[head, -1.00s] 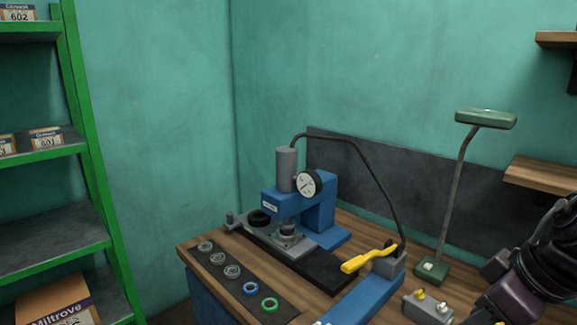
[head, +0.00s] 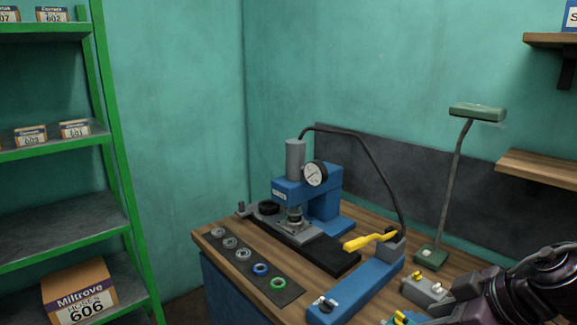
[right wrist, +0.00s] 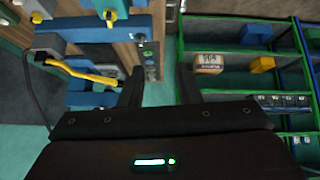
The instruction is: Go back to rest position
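My right gripper (right wrist: 160,82) shows in the right wrist view with its two dark fingers apart and nothing between them. In the head view my right arm (head: 520,288) comes in at the lower right, over the near right part of the bench; I cannot make out its fingertips there. My left arm and gripper are not in view.
A wooden bench (head: 375,277) carries a blue press (head: 325,205) with a gauge, a yellow-handled lever (head: 368,241), a mat (head: 290,289) with several rings, and a green lamp (head: 477,112). A green shelf (head: 115,130) holds boxes at the left. Floor between shelf and bench looks clear.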

